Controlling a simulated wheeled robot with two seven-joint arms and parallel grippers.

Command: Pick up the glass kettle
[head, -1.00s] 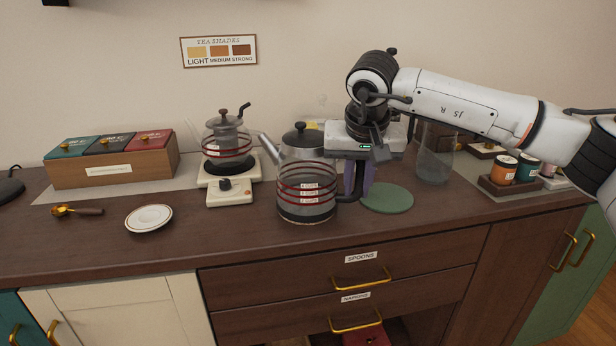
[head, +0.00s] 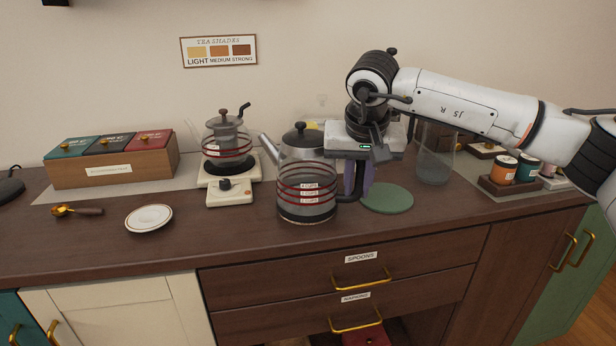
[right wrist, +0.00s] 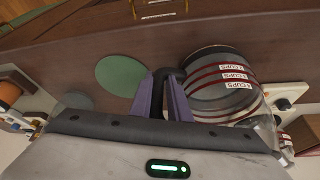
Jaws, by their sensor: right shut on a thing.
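The glass kettle (head: 306,190) stands upright near the front middle of the counter. It has a dark lid, a spout to the left, red bands and cup labels. Its base appears to rest on the counter. My right gripper (head: 358,180) is at the kettle's right side, shut on its black handle. In the right wrist view, the purple fingers of the gripper (right wrist: 164,88) lie on either side of that handle, with the kettle (right wrist: 222,82) just to the right. My left gripper is not in view.
Another glass pot (head: 228,142) sits on a small cream burner (head: 230,191) to the left. A green round mat (head: 387,198) lies right of the kettle. A glass jar (head: 434,160) stands behind the arm. A white saucer (head: 149,218) and tea box (head: 112,168) are further left.

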